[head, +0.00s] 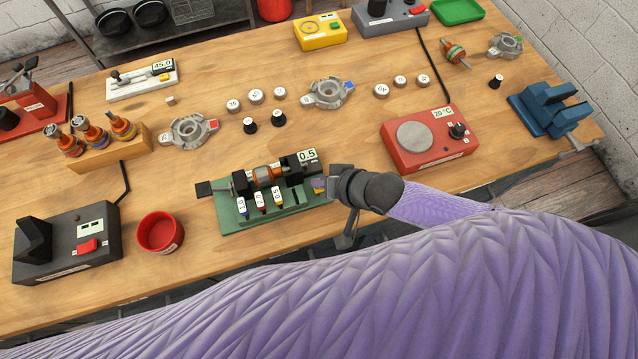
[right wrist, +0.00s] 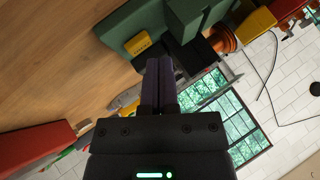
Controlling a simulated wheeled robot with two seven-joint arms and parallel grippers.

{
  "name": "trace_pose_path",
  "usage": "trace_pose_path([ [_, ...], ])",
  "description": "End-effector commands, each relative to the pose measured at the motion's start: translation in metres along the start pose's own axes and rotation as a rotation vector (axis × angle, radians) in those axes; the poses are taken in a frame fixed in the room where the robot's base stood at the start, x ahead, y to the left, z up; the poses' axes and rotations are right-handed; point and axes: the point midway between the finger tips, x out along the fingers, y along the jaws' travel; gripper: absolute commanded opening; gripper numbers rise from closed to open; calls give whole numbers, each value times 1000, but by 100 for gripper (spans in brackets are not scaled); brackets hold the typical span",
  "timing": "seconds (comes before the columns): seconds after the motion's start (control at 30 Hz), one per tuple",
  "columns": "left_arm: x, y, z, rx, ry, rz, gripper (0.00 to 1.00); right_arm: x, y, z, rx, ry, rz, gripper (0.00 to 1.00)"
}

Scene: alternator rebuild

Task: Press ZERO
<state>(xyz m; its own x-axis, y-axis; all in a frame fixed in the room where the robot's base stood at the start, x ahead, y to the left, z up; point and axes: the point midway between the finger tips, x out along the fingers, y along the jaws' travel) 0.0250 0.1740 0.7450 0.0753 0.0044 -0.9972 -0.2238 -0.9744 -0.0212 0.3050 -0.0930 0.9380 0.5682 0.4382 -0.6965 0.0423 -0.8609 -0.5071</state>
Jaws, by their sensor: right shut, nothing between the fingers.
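A green test fixture (head: 290,210) stands at the front middle of the bench, with a display (head: 307,156) reading 0.5 and a copper-wound rotor (head: 267,176) across its supports. A small yellow button (head: 317,183) is at its right end, partly covered by my right gripper (head: 324,187). In the right wrist view the yellow button (right wrist: 138,43) sits on a green block just beyond the shut, empty purple fingers (right wrist: 160,64). Its lettering is too small to read. I cannot tell whether the fingertips touch it. My left gripper is not in view.
Several coloured tabs stand along the fixture's front. A red cup (head: 160,232) and a black box with a red button (head: 68,245) are left of it. A red hot plate (head: 428,141) is to the right. A white gauge reading 45.0 (head: 143,80) lies behind.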

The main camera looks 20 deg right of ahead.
Motion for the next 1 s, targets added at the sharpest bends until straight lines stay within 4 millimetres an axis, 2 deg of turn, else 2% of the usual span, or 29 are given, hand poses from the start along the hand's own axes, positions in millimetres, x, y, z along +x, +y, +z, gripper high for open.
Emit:
trace_pose_path([
  [0.3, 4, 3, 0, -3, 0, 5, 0, 5, 4, 4, 1, 0, 0, 0],
  [1.0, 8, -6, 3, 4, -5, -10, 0, 9, 7, 7, 1, 0, 0, 0],
])
